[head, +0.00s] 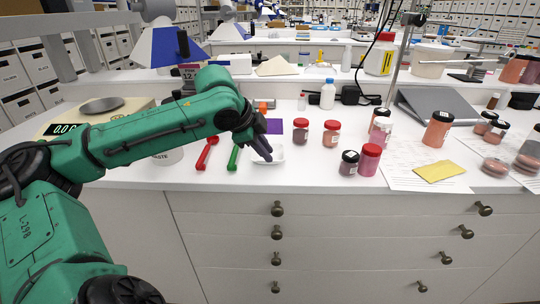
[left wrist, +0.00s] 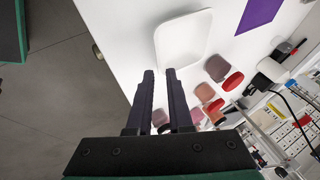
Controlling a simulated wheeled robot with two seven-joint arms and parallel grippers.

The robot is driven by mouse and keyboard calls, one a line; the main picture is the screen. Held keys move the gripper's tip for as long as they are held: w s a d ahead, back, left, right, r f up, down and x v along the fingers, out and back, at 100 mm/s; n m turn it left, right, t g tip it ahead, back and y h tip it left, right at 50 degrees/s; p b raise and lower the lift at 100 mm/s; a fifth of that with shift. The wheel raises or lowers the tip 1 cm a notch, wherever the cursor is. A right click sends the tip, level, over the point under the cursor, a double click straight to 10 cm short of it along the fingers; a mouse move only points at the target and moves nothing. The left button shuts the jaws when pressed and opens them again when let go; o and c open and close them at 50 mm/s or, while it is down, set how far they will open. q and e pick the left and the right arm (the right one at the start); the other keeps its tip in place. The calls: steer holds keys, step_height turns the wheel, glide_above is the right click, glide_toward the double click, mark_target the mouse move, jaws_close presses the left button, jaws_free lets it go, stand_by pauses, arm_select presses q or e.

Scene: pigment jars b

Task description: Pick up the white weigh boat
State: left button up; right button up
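The white weigh boat (head: 277,154) lies on the white bench near its front edge, partly hidden by my left gripper in the head view. In the left wrist view the boat (left wrist: 184,38) is a shallow rounded square, just beyond the fingertips and a little to their right. My left gripper (head: 267,157) points down at the boat. Its two dark fingers (left wrist: 160,72) stand apart with a gap and nothing between them. I cannot tell whether a fingertip touches the boat. My right gripper is not in view.
A green-handled scoop (head: 234,156) and a red one (head: 207,153) lie left of the boat. A purple card (head: 273,126) lies behind it. A yellow card (head: 439,171) lies on papers.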

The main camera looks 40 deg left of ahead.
mark_target(272, 169)
arm_select(q)
steer(key=p+x, duration=0.1)
steer(key=x, duration=0.2)
steer(key=shift+w+f, duration=0.25)
steer(key=shift+f, duration=0.05)
steer(key=shift+w+f, duration=0.15)
steer(key=shift+f, duration=0.05)
jaws_close()
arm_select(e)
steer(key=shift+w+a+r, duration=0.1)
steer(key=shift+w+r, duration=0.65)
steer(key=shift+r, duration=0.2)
